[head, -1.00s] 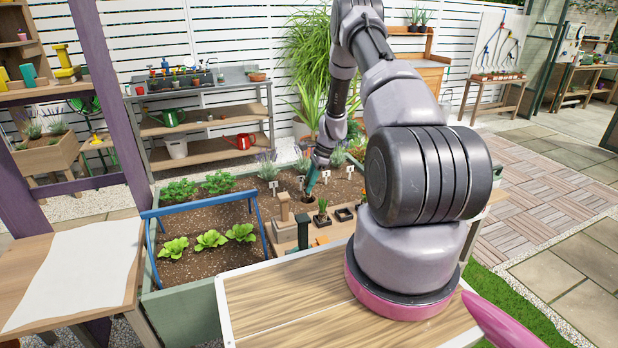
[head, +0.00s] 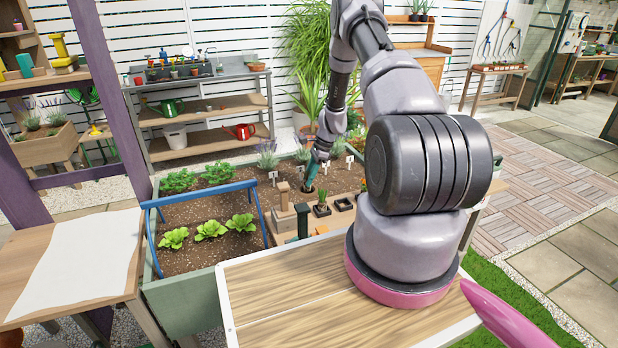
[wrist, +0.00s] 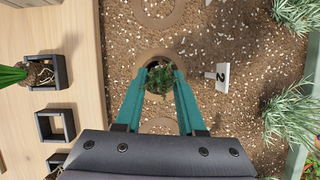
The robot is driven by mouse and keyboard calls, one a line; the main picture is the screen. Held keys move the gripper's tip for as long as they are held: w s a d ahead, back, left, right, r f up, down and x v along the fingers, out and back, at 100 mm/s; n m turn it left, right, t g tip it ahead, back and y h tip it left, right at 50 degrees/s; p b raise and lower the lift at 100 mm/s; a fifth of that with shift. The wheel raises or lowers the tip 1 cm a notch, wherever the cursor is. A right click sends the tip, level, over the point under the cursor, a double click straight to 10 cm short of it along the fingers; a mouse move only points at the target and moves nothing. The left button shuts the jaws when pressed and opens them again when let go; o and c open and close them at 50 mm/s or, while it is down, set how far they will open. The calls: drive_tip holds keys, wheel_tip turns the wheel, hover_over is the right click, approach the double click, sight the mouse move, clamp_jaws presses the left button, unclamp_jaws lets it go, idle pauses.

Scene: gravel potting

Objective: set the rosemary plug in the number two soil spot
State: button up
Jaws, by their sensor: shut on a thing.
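My gripper (wrist: 160,85) has two teal fingers shut on the rosemary plug (wrist: 160,77), a dark green sprig seen from above in the wrist view. The plug is over or in the dark round hole of a soil spot (wrist: 150,56), just left of the white number 2 marker (wrist: 221,77). How deep the plug sits is hidden by its leaves and the fingers. In the head view my gripper (head: 310,185) points down at the bed's soil; the plug cannot be made out there.
Another soil ring (wrist: 158,24) lies beyond the spot. Grey-green plants (wrist: 287,118) stand to the right. A wooden board on the left carries square black pots (wrist: 55,126), one with a green plant (wrist: 14,75). A blue hoop (head: 205,188) spans the lettuces.

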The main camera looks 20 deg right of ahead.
drive_tip(key=shift+f, duration=1.15)
drive_tip(key=o, duration=1.2)
drive_tip(key=shift+o, duration=0.2)
drive_tip(key=shift+r, duration=4.55)
